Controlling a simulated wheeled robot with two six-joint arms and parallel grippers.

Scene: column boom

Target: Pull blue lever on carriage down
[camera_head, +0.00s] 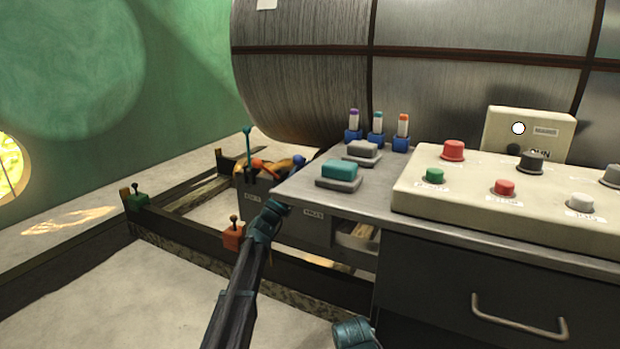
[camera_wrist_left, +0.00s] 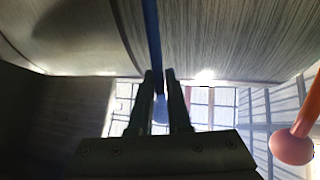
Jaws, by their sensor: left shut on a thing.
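The carriage (camera_head: 262,200) is a dark box on the rails, left of the metal table. An upright teal lever, an orange lever (camera_head: 262,164) and a blue lever (camera_head: 298,160) show at its top. In the left wrist view, the blue lever (camera_wrist_left: 151,35) is a thin blue rod between the fingers of my left gripper (camera_wrist_left: 160,85). The gripper is shut on it near its knob (camera_wrist_left: 160,115). The orange lever (camera_wrist_left: 295,143) is apart to the right. In the head view my left arm reaches up to the table's left corner; its fingertips are hard to make out.
The metal table (camera_head: 345,208) stands close right of my left arm, with a button panel (camera_head: 480,215) on it. A large metal drum (camera_head: 300,90) hangs above the carriage. Dark rails (camera_head: 180,230) carry small green and orange lever blocks. Pale floor lies left.

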